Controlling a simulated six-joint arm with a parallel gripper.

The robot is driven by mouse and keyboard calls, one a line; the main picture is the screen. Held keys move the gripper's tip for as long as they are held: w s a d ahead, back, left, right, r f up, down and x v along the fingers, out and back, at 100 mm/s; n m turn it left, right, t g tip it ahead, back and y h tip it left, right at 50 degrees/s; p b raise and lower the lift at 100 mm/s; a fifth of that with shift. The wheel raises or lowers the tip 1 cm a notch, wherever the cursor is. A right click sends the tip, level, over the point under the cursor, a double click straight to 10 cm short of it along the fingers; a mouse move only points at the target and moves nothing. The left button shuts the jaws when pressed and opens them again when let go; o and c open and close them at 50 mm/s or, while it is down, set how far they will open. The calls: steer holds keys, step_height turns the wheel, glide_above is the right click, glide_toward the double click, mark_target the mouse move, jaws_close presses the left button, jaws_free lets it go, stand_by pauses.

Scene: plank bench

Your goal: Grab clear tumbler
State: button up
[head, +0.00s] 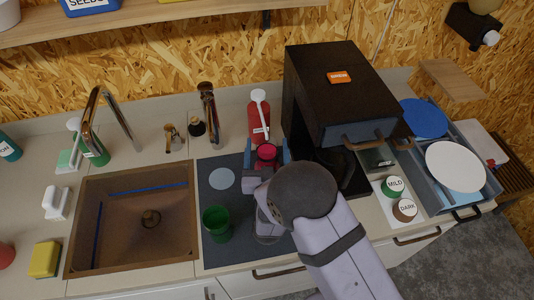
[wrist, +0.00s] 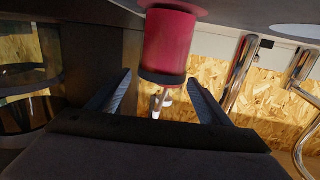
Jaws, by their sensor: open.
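My gripper (head: 266,158) is open, with one finger toward each side of this cup in the head view. In the wrist view the fingertips (wrist: 158,78) are apart, with the cup ahead of the gap and nothing held. A green cup (head: 216,224) stands at the mat's front left.
A red pump bottle (head: 260,118) stands just behind the pinkish-red cup. A dark cabinet-like box (head: 340,95) stands close on the right. A sink (head: 135,220) with a tall tap lies left. Plates (head: 455,167) sit in a rack at far right. A pale disc (head: 222,179) lies on the mat.

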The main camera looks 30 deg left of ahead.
steer(key=shift+c, duration=0.2)
steer(key=c, duration=1.4)
steer(key=shift+r, duration=0.25)
steer(key=shift+r+b, duration=1.35)
steer(key=shift+r, duration=3.45)
